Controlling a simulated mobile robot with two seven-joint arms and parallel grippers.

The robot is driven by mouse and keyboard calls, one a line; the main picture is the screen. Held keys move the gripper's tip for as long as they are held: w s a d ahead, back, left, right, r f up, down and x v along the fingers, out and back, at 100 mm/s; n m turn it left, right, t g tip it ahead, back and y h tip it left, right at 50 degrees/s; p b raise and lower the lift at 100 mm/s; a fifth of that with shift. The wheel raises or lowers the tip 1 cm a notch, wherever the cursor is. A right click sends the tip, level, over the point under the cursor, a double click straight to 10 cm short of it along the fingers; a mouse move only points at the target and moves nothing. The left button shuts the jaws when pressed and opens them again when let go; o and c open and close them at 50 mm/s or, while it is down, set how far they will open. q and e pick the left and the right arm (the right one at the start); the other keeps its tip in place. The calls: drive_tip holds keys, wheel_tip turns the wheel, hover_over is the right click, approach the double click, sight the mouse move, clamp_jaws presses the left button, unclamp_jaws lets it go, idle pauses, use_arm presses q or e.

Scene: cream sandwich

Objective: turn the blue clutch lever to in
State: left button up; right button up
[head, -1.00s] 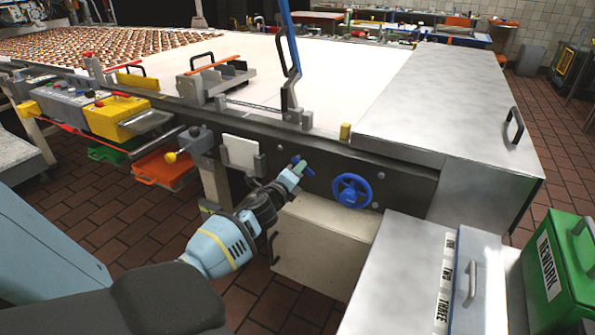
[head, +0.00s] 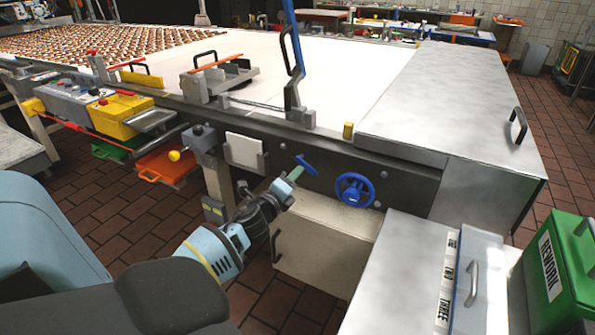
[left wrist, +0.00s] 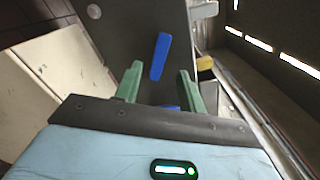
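The blue clutch lever (head: 307,164) is a short flat bar on the dark side panel of the conveyor, left of the blue handwheel (head: 354,189). In the head view it slants down to the right. In the left wrist view the lever (left wrist: 159,57) shows whole, just beyond and between the green fingertips. My left gripper (head: 295,174) is open and empty, close below the lever; I see no clear contact. In the left wrist view its fingers (left wrist: 158,80) are spread, with a second blue piece partly hidden behind the gripper body. My right gripper is out of view.
A beige cabinet (head: 320,245) stands under the panel, beside my left gripper. A metal counter (head: 395,275) and green REWORK bin (head: 560,265) are at right.

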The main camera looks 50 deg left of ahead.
use_arm(q)
drive_tip(key=shift+v, duration=1.4)
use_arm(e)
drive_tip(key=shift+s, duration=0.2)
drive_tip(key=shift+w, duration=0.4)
use_arm(q)
drive_tip(key=s+d+f+n+g+h+p, duration=0.45)
drive_tip(key=s+d+f+n, duration=0.35)
drive_tip(key=s+d+f, duration=0.7)
drive_tip(key=s+d+n+g+h+p, duration=0.1)
drive_tip(key=s+d+n, duration=0.4)
drive_tip(key=s, duration=0.6)
drive_tip(key=s+d+r+n+g+h+p, duration=0.1)
drive_tip(key=s+d+n+p, duration=0.4)
drive_tip(key=s+d, duration=0.5)
drive_tip(key=s+g+h, duration=0.1)
drive_tip(key=s+g, duration=0.1)
drive_tip(key=shift+s+d+r, duration=0.15)
drive_tip(key=shift+s+r, duration=0.15)
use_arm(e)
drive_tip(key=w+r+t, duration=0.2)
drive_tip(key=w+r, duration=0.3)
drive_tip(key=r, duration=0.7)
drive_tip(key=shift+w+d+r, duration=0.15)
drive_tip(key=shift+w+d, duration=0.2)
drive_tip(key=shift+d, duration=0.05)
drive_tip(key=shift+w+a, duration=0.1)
